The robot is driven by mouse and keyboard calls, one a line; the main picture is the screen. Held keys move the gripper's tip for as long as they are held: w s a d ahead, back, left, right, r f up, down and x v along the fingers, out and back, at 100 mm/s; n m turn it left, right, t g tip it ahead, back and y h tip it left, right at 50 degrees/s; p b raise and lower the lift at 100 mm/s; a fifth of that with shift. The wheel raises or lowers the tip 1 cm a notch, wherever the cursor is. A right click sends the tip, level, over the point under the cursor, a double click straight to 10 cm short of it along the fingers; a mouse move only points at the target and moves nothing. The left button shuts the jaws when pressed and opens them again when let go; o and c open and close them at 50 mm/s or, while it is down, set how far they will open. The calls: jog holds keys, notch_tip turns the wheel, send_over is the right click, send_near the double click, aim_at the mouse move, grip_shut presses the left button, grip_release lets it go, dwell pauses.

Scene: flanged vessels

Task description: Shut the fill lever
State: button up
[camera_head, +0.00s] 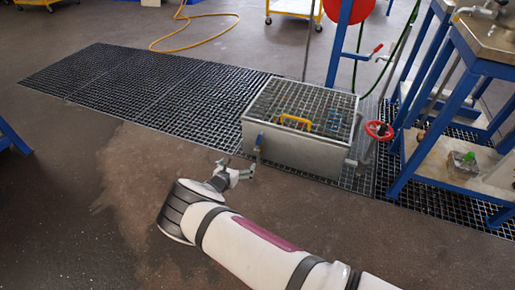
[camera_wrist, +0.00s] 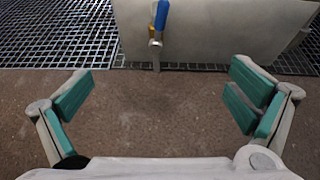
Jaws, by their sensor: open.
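A blue lever handle (camera_head: 258,140) stands upright on a small valve at the front of a grey metal box (camera_head: 300,158). In the wrist view the blue handle (camera_wrist: 161,14) is at the top middle, above a brass-coloured fitting and a short pipe pointing down. No label shows, so I cannot tell for certain that it is the fill lever. My gripper (camera_head: 238,174) is open and empty, in front of the box, near the valve and apart from it. In the wrist view its green-padded fingers (camera_wrist: 163,90) are spread wide, with the lever beyond them.
A yellow handle (camera_head: 295,121) shows at the box's grated top. A red handwheel (camera_head: 379,130) is right of the box, beside a blue-framed stand (camera_head: 452,84). A red-tipped lever (camera_head: 376,49) is behind. Floor grating (camera_head: 150,92) extends left. The brown floor at front left is clear.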

dwell(0.8)
jog(key=p+v, duration=0.6)
jog(key=v, duration=0.3)
jog(key=shift+s+a+r, duration=0.15)
jog(key=shift+s, duration=0.15)
